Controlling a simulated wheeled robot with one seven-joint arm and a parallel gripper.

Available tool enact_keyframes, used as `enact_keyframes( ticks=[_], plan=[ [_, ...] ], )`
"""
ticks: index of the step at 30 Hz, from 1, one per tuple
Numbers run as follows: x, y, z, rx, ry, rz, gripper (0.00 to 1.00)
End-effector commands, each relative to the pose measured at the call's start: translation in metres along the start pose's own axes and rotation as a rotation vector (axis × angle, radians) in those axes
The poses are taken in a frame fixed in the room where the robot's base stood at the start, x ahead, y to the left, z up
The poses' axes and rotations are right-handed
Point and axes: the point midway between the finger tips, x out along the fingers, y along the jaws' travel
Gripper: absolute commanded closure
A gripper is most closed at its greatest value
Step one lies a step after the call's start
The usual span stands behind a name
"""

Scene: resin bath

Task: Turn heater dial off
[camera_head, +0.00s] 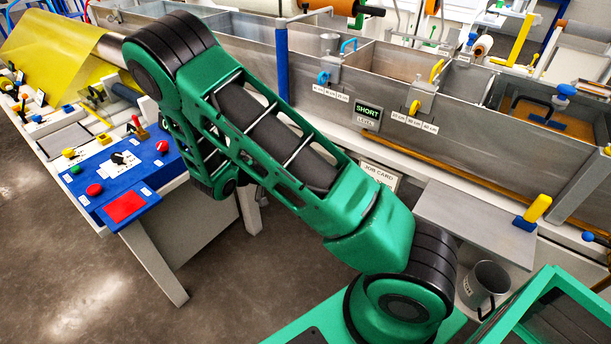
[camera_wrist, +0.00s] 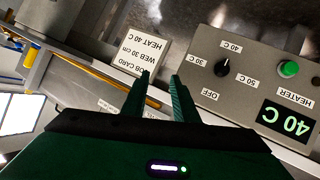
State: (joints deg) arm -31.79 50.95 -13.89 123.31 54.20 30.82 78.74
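In the wrist view, upside down, the heater panel (camera_wrist: 262,55) is a grey box. It has a black heater dial (camera_wrist: 222,67), a green button (camera_wrist: 289,69) and a display (camera_wrist: 286,119) reading 40 C. Small labels ring the dial, among them an OFF label (camera_wrist: 209,94). The dial's white mark appears to point towards the upper label, which seems to read 40 C. My gripper (camera_wrist: 161,75) is open and empty, its two fingers apart, left of the dial in the wrist view and not touching it. In the head view my gripper and the heater panel cannot be made out.
A job card (camera_wrist: 139,56) reading HEAT 40 C stands just beyond my fingertips. In the head view, long metal tanks (camera_head: 350,72) run along the back. A blue control panel (camera_head: 110,175) is at left, and a grey mug (camera_head: 484,284) at lower right.

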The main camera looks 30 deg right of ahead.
Motion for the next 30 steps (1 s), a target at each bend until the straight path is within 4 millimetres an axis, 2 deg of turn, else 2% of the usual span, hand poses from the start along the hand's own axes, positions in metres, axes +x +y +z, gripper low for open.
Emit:
enact_keyframes(
  ticks=[1, 9, 16, 23, 30],
  plan=[
    [-0.003, -0.010, 0.011, 0.015, 0.058, -0.022, 0.73],
    [-0.019, -0.054, 0.054, 0.154, 0.321, -0.196, 0.73],
    [-0.033, -0.075, 0.083, 0.233, 0.454, -0.345, 0.73],
    [-0.035, -0.082, 0.090, 0.261, 0.491, -0.399, 0.73],
    [-0.009, -0.091, 0.074, 0.261, 0.492, -0.396, 0.73]
  ],
)
